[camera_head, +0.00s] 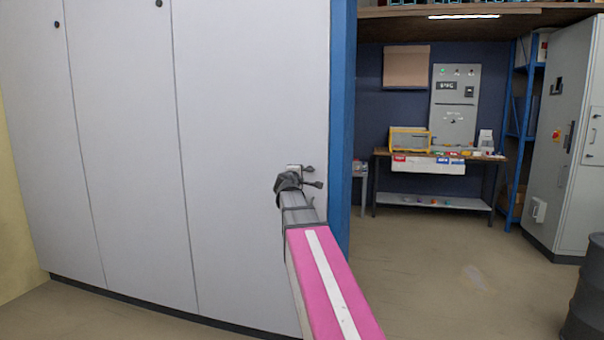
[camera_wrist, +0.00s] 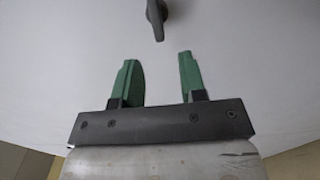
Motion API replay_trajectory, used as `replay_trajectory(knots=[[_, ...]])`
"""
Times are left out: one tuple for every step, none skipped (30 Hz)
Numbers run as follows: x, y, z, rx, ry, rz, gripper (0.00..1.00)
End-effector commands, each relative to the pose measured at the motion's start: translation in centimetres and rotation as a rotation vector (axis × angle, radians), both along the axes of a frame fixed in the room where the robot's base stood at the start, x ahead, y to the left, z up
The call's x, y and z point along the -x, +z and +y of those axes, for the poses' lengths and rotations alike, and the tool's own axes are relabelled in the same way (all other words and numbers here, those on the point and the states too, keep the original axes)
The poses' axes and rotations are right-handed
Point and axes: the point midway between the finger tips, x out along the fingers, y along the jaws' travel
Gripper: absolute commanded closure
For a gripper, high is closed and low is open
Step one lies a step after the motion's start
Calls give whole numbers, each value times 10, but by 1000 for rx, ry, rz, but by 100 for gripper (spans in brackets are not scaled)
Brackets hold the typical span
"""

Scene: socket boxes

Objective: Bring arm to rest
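My arm (camera_head: 325,285), with a pink and white link, reaches forward from the bottom of the head view. My gripper (camera_wrist: 158,75) shows in the wrist view with its two green fingers apart and nothing between them. In the head view the gripper end (camera_head: 313,176) is small and dark, in front of the grey cabinet (camera_head: 250,120). A dark handle or knob (camera_wrist: 156,20) on a pale surface lies beyond the fingertips in the wrist view, apart from them.
A blue post (camera_head: 342,120) stands right of the cabinet. A workbench (camera_head: 480,157) with small boxes stands at the back. A tall grey electrical cabinet (camera_head: 570,130) and a dark barrel (camera_head: 590,295) are on the right. The floor (camera_head: 450,260) between is clear.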

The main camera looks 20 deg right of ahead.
Motion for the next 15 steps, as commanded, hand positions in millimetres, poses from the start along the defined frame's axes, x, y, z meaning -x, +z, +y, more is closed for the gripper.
replay_trajectory(knots=[[12,-1,7,0,1,0,62],[15,-1,9,0,2,0,62],[19,0,12,0,2,0,62],[22,0,14,0,1,0,62],[24,0,15,0,1,0,62],[26,0,17,0,1,0,62],[26,0,17,0,1,0,62],[27,0,18,0,0,0,62],[27,0,18,0,0,0,62],[27,0,18,0,0,0,62],[27,0,18,0,0,0,62],[26,0,18,0,0,0,62],[26,0,18,0,0,0,62],[26,0,18,0,0,0,62],[26,0,18,0,0,0,62]])
